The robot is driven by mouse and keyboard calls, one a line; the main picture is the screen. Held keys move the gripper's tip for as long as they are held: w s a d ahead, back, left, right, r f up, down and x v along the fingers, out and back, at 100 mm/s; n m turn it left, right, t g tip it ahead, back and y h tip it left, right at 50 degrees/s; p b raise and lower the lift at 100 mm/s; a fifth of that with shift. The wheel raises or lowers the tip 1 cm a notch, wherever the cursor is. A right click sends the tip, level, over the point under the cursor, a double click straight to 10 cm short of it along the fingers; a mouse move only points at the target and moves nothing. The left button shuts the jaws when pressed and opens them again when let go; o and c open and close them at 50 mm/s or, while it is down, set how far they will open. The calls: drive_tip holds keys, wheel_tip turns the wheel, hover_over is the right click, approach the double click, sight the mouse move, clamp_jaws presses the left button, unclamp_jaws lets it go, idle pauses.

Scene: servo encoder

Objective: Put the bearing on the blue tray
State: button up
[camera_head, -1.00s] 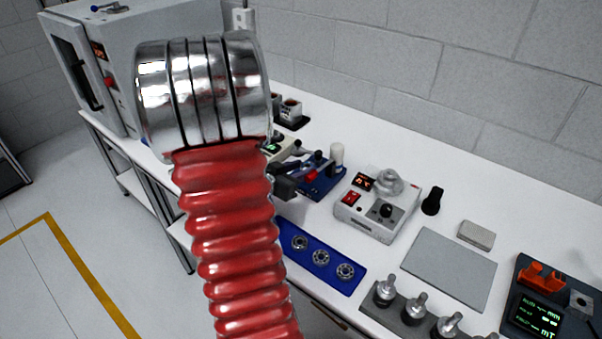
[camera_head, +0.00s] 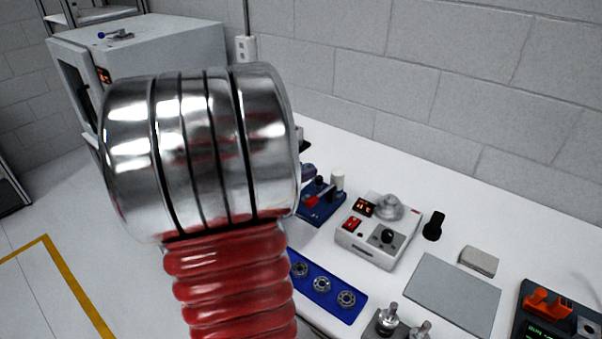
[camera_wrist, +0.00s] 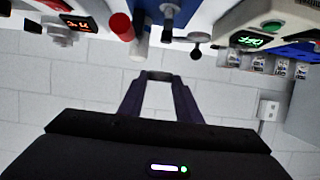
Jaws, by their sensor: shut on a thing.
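The blue tray (camera_head: 348,315) lies near the front edge of the bench in the head view, its left end covered by my red arm sleeve. Several metal bearings (camera_head: 322,284) sit on it in a row. My gripper (camera_wrist: 160,78) shows in the wrist view with its two dark fingers drawn close. A thin grey edge shows across the fingertips; I take it for the bearing (camera_wrist: 160,75), seen edge-on, though its ring shape is not clear. The gripper and what it holds are hidden in the head view.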

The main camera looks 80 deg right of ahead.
idle(0.3)
drive_tip(key=w+a+n+t+h, duration=0.1)
drive_tip(key=w+a+n+t, duration=0.15)
drive_tip(key=w, duration=0.65)
drive_tip(key=w+a+n+t, duration=0.1)
drive_tip(key=w+n+t, duration=0.25)
drive_tip(key=w, duration=0.55)
drive_tip(key=w+a+f+n+t+y, duration=0.1)
drive_tip(key=w+a+n+t, duration=0.25)
drive_tip(key=w+a, duration=0.45)
drive_tip(key=w+a+n+t+y, duration=0.15)
drive_tip(key=w+a+t, duration=0.3)
drive_tip(key=w, duration=0.65)
drive_tip(key=w+a+f+n+t+y, duration=0.1)
drive_tip(key=w+a+n+y, duration=0.2)
drive_tip(key=a, duration=0.9)
drive_tip(key=w+a+f+n+t+y, duration=0.2)
drive_tip(key=w+a+n+y, duration=0.2)
drive_tip(key=a, duration=0.8)
drive_tip(key=w+a+f+n+t+y, duration=0.2)
drive_tip(key=w+a+n+y, duration=0.2)
drive_tip(key=a, duration=0.9)
drive_tip(key=shift+w+f+n, duration=0.2)
drive_tip(key=shift+w+n, duration=0.1)
drive_tip(key=shift+w, duration=0.85)
